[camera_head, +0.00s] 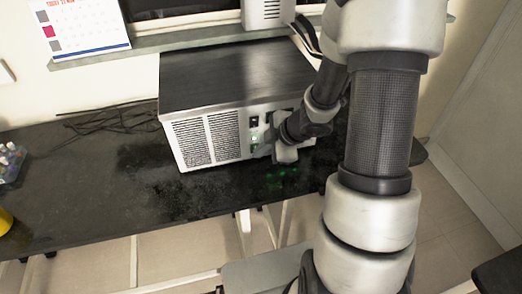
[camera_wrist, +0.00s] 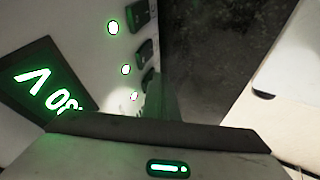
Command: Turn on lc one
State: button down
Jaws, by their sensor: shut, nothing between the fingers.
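The unit with vents and a front control panel (camera_head: 226,135), seemingly the lc one, stands on the dark table. In the wrist view its panel (camera_wrist: 75,28) has a green-lit display (camera_wrist: 45,88), a column of small lit lights (camera_wrist: 126,69) and dark rocker switches (camera_wrist: 146,54) beside them. My gripper (camera_head: 270,149) is at the right part of the panel, low down. In the wrist view my gripper (camera_wrist: 168,100) is shut and empty, close to the lowest switch. I cannot tell whether it touches; my arm hides part of the panel.
The black table (camera_head: 100,190) has free room left of the unit. A wall calendar (camera_head: 82,24) hangs at the upper left, and a tray of small bottles (camera_head: 11,162) sits at the left edge. A white device (camera_head: 268,12) stands on the ledge behind.

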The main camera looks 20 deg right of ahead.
jog(key=shift+r, duration=0.15)
jog(key=shift+r+p, duration=0.7)
jog(key=shift+p, duration=0.25)
